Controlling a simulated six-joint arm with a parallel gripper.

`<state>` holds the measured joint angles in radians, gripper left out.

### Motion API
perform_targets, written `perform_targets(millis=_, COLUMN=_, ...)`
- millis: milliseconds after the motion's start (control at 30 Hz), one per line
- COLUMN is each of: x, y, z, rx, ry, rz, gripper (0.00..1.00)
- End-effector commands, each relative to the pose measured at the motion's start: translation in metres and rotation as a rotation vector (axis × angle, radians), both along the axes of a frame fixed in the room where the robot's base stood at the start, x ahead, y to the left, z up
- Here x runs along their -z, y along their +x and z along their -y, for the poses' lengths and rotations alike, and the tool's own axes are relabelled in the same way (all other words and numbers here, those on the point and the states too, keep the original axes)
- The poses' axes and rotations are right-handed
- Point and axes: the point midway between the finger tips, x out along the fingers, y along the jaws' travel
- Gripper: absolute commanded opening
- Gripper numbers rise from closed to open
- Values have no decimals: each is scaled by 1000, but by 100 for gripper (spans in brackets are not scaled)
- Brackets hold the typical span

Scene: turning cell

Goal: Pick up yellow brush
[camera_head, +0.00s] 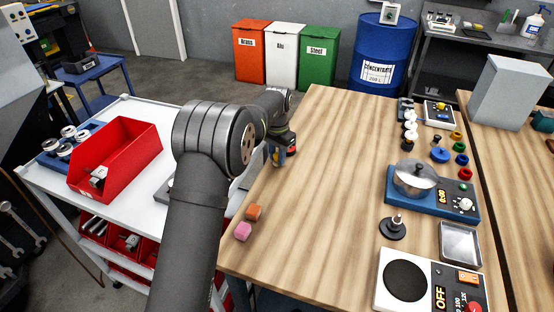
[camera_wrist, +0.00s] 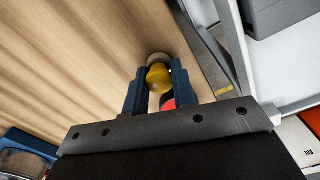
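The yellow brush (camera_wrist: 158,78) shows in the wrist view as a round yellow body with a pale, beige round end. It lies between the two blue fingers of my gripper (camera_wrist: 161,72), with little or no gap at its sides. I cannot tell whether the fingers press on it. In the head view my gripper (camera_head: 278,157) is low at the left edge of the wooden table, and my arm and fingers hide most of what is there.
A red item (camera_wrist: 168,104) shows partly between the fingers. A white cart with a red bin (camera_head: 120,150) stands left. The table's middle is clear.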

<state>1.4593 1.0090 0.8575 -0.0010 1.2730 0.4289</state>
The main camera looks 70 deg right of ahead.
Motion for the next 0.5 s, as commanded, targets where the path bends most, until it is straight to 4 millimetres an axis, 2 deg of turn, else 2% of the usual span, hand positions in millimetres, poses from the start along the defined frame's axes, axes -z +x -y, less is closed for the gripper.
perform_targets(millis=300, x=-2, y=0, z=0, rx=0, ry=-1, rz=0, gripper=2)
perform_targets(millis=500, x=-18, y=0, z=0, rx=0, ry=-1, rz=1, gripper=2)
